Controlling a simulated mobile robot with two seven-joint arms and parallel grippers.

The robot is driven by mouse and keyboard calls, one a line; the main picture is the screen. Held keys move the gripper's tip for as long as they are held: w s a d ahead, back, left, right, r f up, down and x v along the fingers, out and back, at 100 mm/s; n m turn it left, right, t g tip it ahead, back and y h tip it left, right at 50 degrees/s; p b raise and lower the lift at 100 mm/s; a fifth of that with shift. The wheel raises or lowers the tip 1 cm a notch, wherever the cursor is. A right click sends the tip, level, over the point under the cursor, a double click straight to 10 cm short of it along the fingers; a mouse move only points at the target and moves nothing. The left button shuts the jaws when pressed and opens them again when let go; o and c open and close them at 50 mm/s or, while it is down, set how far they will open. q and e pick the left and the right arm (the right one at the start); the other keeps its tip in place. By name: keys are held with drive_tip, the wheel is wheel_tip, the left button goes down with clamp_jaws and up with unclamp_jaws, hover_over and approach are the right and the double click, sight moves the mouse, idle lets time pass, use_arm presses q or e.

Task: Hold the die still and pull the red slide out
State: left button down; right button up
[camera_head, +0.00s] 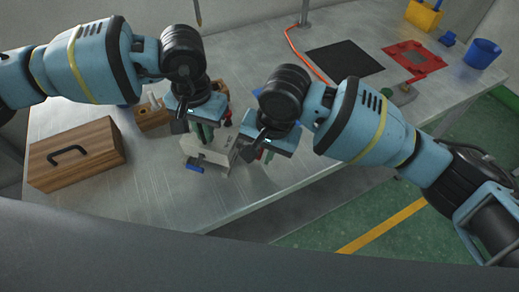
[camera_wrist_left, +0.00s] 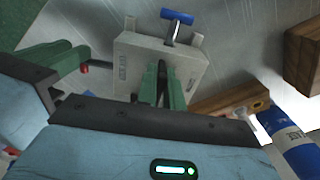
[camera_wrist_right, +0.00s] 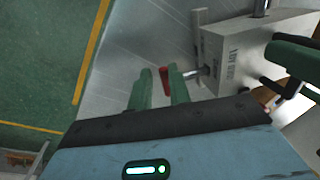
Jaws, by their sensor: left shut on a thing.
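The die (camera_head: 213,157) is a pale grey block on the metal table, and it also shows in the left wrist view (camera_wrist_left: 187,65) and the right wrist view (camera_wrist_right: 240,45). A blue T-handle (camera_wrist_left: 177,17) sticks out of one side. The red slide's handle (camera_wrist_right: 166,80) stands out from another side on a metal rod. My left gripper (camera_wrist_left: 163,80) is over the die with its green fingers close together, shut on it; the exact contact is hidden. My right gripper (camera_wrist_right: 160,85) is beside the die, its fingers apart on either side of the red handle, with a gap visible.
A wooden case (camera_head: 100,140) and a small wooden block (camera_head: 152,119) are on the left of the table. A black mat (camera_head: 345,59), a red tray (camera_head: 397,50) and a blue cup (camera_head: 483,53) are toward the far right. The table's front edge lies close to my right gripper.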

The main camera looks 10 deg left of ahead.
drive_tip(key=shift+o, duration=1.2)
drive_tip(key=shift+r, duration=0.1)
wheel_tip(320, 180, up, 12)
drive_tip(key=d, duration=0.2)
drive_tip(key=shift+s+d+f, duration=0.15)
drive_tip(key=shift+s+f, duration=0.05)
use_arm(q)
drive_tip(key=c, duration=1.5)
unclamp_jaws()
drive_tip(key=shift+o, duration=0.2)
drive_tip(key=shift+r, duration=0.1)
wheel_tip(320, 180, up, 12)
drive_tip(key=shift+a, duration=0.1)
